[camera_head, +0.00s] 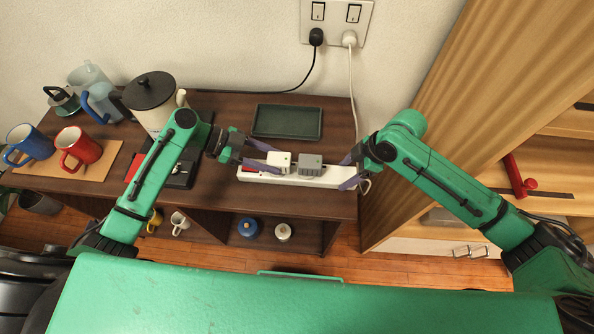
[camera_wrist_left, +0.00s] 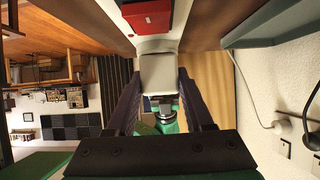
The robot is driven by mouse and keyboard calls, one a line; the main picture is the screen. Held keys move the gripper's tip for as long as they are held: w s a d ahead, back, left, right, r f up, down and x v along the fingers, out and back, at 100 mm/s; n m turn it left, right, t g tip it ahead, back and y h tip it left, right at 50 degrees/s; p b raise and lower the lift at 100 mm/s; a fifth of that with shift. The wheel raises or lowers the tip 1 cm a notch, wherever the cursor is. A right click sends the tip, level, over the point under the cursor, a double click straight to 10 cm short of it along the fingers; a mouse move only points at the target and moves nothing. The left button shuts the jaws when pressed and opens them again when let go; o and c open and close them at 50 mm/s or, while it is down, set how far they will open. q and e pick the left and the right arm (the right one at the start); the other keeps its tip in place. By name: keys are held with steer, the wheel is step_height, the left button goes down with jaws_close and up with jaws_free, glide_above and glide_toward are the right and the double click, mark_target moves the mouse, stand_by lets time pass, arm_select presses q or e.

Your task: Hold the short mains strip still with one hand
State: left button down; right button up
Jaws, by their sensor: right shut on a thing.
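The short white mains strip (camera_head: 318,180) lies along the front edge of the dark brown table. It has a red switch (camera_head: 249,168) at its left end. A white plug-in block (camera_head: 279,161) and a grey block (camera_head: 310,165) sit on it. My right gripper (camera_head: 347,172) is shut on the strip's right end. My left gripper (camera_head: 280,162) has its fingers either side of the white block, which also shows between them in the left wrist view (camera_wrist_left: 158,72). Narrow gaps show there, so the left gripper looks open. The block hides part of the strip.
A dark green tray (camera_head: 287,121) lies behind the strip. A wall socket (camera_head: 336,20) holds a black and a white plug with cables. A pot (camera_head: 152,98), a red mug (camera_head: 78,148) and a blue mug (camera_head: 30,142) stand left. A wooden cabinet (camera_head: 440,100) rises right.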

arm_select(q)
steer(key=shift+r, duration=1.95)
steer(key=w+a+m+t+y, duration=0.2)
steer(key=w+m+t, duration=0.1)
steer(key=w+m, duration=0.5)
steer(key=w+a+m+t+y, duration=0.2)
steer(key=w+a+m+t, duration=0.15)
steer(key=w+m, duration=0.45)
steer(key=shift+n, duration=0.3)
steer(key=shift+w+d+f, duration=0.1)
steer(key=shift+d+f, duration=0.05)
steer(key=shift+f, duration=0.9)
steer(key=shift+w+d+f, duration=0.1)
steer(key=shift+d+f, duration=0.05)
steer(key=shift+f, duration=0.95)
steer(key=shift+w+d+f, duration=0.1)
steer(key=shift+d+f, duration=0.05)
steer(key=shift+f, duration=0.9)
steer(key=shift+c, duration=1)
jaws_free()
